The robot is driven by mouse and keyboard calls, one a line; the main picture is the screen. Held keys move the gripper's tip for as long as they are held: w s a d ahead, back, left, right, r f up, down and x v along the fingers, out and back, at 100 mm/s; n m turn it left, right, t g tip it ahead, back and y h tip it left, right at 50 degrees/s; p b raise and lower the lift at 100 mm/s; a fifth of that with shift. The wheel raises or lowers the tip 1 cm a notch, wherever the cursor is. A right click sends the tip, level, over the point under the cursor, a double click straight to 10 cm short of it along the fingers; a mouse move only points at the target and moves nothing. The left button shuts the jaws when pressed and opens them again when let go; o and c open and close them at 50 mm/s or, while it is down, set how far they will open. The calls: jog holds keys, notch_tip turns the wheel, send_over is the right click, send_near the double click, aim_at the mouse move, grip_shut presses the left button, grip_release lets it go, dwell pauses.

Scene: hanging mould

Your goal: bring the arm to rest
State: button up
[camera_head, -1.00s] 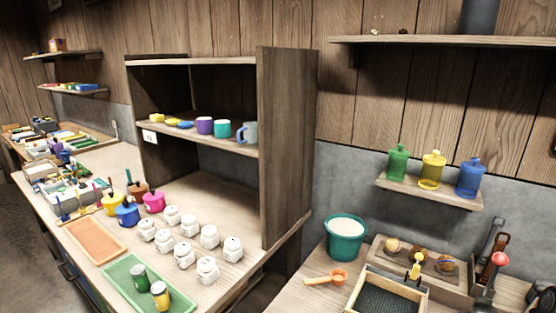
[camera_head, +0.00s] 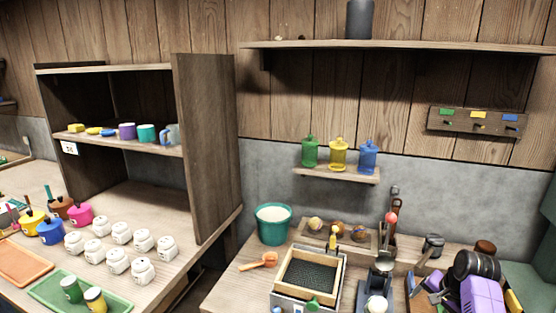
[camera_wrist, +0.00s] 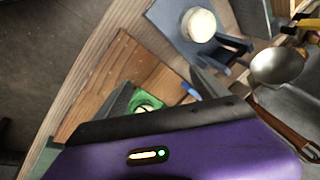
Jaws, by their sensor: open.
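My gripper (camera_wrist: 128,120) shows in the wrist view, with its purple housing across the bottom. Its grey fingers stand apart, one at the left and one at the right, and I see nothing held between them. A green piece (camera_wrist: 146,101) and a wooden surface (camera_wrist: 115,75) lie beyond the fingers. In the head view, a purple block with black round parts (camera_head: 482,292) at the lower right looks like part of my arm. The fingers cannot be made out there.
A wooden sieve box (camera_head: 311,272), a teal tub (camera_head: 273,224) and an orange scoop (camera_head: 258,261) are on the right bench. White jars (camera_head: 117,261) stand on the left counter. A metal ladle (camera_wrist: 278,66) and a white-topped round thing (camera_wrist: 199,25) are near the gripper.

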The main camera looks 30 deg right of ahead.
jog(key=w+r+n+t+h, duration=0.3)
jog(key=w+r+t+h, duration=0.1)
jog(key=h, duration=0.1)
jog(key=s+a+r+n+t+h, duration=0.1)
jog(key=s+a+r+n+t, duration=0.15)
jog(key=a, duration=0.85)
jog(key=s+a+r+n+t, duration=0.1)
jog(key=a+n+t, duration=0.2)
jog(key=a, duration=0.7)
jog(key=s+a+r+n+t+y, duration=0.2)
jog(key=s+a+r+n, duration=0.15)
jog(key=s+a, duration=0.5)
jog(key=s+a+r+n+t+y, duration=0.2)
jog(key=s+a+r, duration=0.3)
jog(key=a, duration=0.6)
jog(key=s+a+f+n+g+y, duration=0.2)
jog(key=s+a, duration=0.4)
jog(key=s, duration=0.5)
jog(key=shift+a+f+n+y, duration=0.15)
jog(key=shift+n+y, duration=0.35)
jog(key=shift+y, duration=0.5)
jog(key=shift+g, duration=0.25)
